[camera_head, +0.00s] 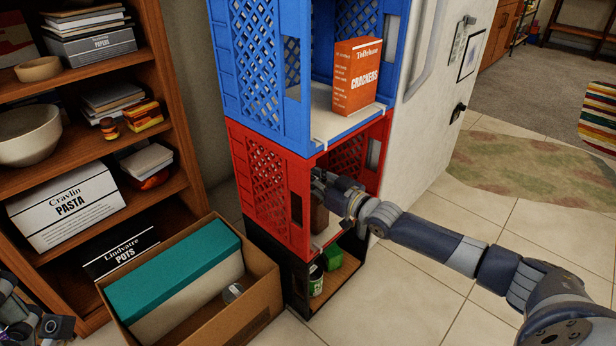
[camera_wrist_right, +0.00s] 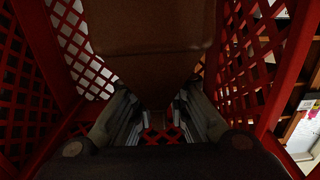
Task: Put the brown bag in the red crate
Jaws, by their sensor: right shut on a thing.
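The red crate (camera_head: 268,196) is the middle one of a stack, open at its front side. My right gripper (camera_head: 322,186) reaches in through that opening and is shut on the brown bag (camera_head: 319,216). The bag shows low inside the crate, partly hidden by the gripper and crate wall. In the right wrist view the brown bag (camera_wrist_right: 150,40) fills the top middle, with red lattice walls (camera_wrist_right: 265,60) on both sides. I cannot tell if the bag touches the crate floor. My left gripper (camera_head: 32,326) is partly in view at the lower left, away from the stack.
A blue crate (camera_head: 252,110) holding an orange crackers box (camera_head: 357,76) sits above the red one. A black crate (camera_head: 296,285) with green items is below. A cardboard box (camera_head: 262,283) stands left of the stack, beside a wooden shelf (camera_head: 95,140). Floor at right is clear.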

